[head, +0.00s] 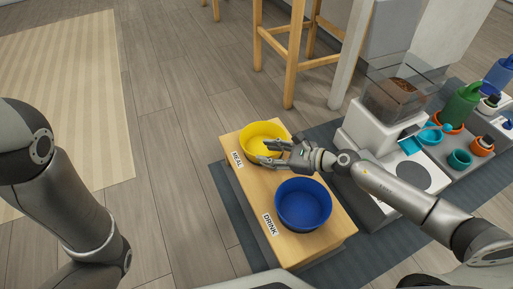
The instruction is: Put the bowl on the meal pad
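A yellow bowl (259,131) sits at the far end of a wooden stand, beside the MEAL label (237,159). A blue bowl (303,205) sits at the near end, beside the DRINK label (270,224). My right gripper (263,153) is at the near side of the yellow bowl, its two fingers spread apart and overlapping the bowl's rim in the picture. I cannot tell whether a finger touches the bowl. A meal pad is not clearly visible under the yellow bowl. My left arm shows at the left, with its gripper out of view.
The wooden stand (256,188) is on a dark mat (228,205). A food dispenser (372,128) stands to the right, beside a grey tray with several pots and a green watering can (461,106). A wooden stool (291,60) stands behind.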

